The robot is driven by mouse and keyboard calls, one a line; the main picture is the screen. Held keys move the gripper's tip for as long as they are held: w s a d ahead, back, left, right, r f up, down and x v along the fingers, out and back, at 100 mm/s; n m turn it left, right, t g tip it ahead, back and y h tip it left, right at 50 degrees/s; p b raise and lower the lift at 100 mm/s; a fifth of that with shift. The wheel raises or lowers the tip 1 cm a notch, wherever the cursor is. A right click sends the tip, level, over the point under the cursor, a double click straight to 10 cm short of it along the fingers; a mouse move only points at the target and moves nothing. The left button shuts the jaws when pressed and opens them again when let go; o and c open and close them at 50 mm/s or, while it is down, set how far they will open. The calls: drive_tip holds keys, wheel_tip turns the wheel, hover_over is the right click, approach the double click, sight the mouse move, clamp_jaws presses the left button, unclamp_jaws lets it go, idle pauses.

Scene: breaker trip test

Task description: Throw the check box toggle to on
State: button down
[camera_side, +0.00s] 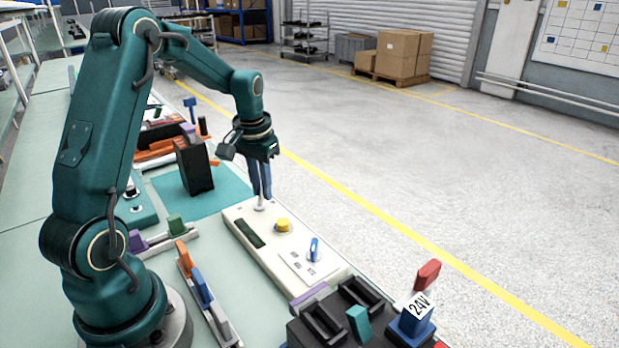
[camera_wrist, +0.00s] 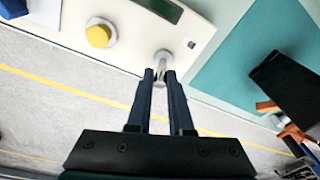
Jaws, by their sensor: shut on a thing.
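The check box (camera_side: 265,262) is a long cream panel box on the bench. At its far end stands a small pale metal toggle (camera_side: 260,205), which also shows between my fingertips in the wrist view (camera_wrist: 163,57). My gripper (camera_side: 261,192) points down over that end, its two dark blue fingers shut on the toggle lever. The fingers hide part of the lever, so its on or off position cannot be told. The box also carries a yellow knob (camera_side: 283,225), seen beside the toggle in the wrist view (camera_wrist: 98,36), a dark display window (camera_side: 249,233) and a blue lever (camera_side: 314,249).
A black block (camera_side: 194,166) stands on a teal mat (camera_side: 228,192) beyond the box. Dark holders and a blue block labelled 24V (camera_side: 414,318) stand at the near end. Coloured parts in a rack (camera_side: 200,287) lie left of the box. Open floor lies right of the bench.

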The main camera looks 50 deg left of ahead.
drive_tip(key=shift+s+d+t, duration=0.2)
drive_tip(key=shift+s+t, duration=0.25)
drive_tip(key=shift+t, duration=0.65)
drive_tip(key=shift+s+a+t, duration=0.1)
drive_tip(key=shift+s+t, duration=0.1)
drive_tip(key=shift+t, duration=0.1)
drive_tip(key=c, duration=0.8)
unclamp_jaws()
drive_tip(key=shift+a, duration=0.1)
drive_tip(key=shift+c, duration=0.2)
drive_tip(key=shift+r, duration=0.1)
drive_tip(key=v, duration=0.3)
drive_tip(key=shift+s+r, duration=0.1)
drive_tip(key=shift+r, duration=0.2)
drive_tip(key=shift+s+r, duration=0.3)
drive_tip(key=shift+r, duration=0.35)
